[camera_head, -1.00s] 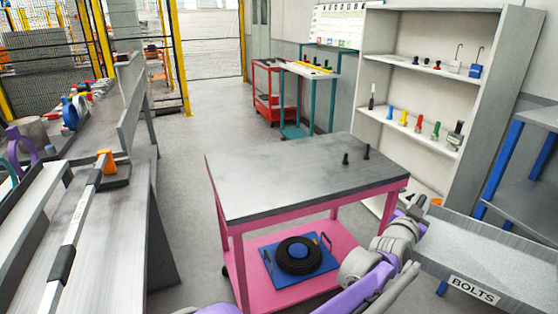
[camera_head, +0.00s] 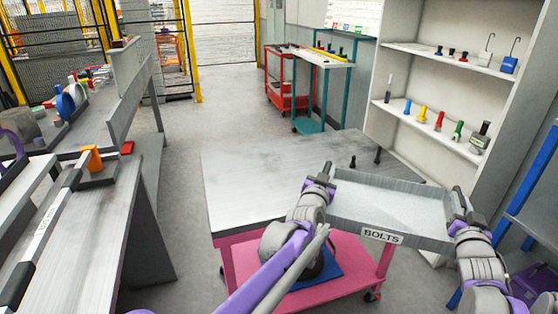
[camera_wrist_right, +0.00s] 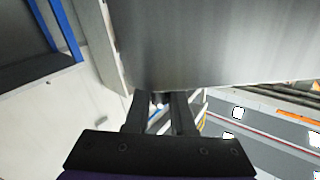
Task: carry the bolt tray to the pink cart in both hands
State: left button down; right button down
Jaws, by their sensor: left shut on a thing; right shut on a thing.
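The grey bolt tray (camera_head: 392,203), labelled BOLTS on its front, is held between my two grippers. It appears empty inside and roughly level. My left gripper (camera_head: 322,183) is shut on its left end, and my right gripper (camera_head: 468,215) is shut on its right end. In the right wrist view my right gripper (camera_wrist_right: 160,97) meets the tray's grey underside or wall (camera_wrist_right: 210,45). The pink cart (camera_head: 255,175) has a grey top, which the tray overlaps at the right in the head view. I cannot tell the gap between tray and top.
A white shelf unit (camera_head: 440,90) stands behind at right, blue racking (camera_head: 535,180) further right. A workbench (camera_head: 110,190) is at left, with open floor between.

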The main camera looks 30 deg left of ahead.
aim_at(266, 176)
jog(key=i+u, duration=0.3)
jog(key=u, duration=0.15)
jog(key=i+l+u, duration=0.15)
jog(key=u, duration=0.25)
jog(key=i+l+u, duration=0.25)
jog(key=u, duration=0.2)
jog(key=i, duration=0.1)
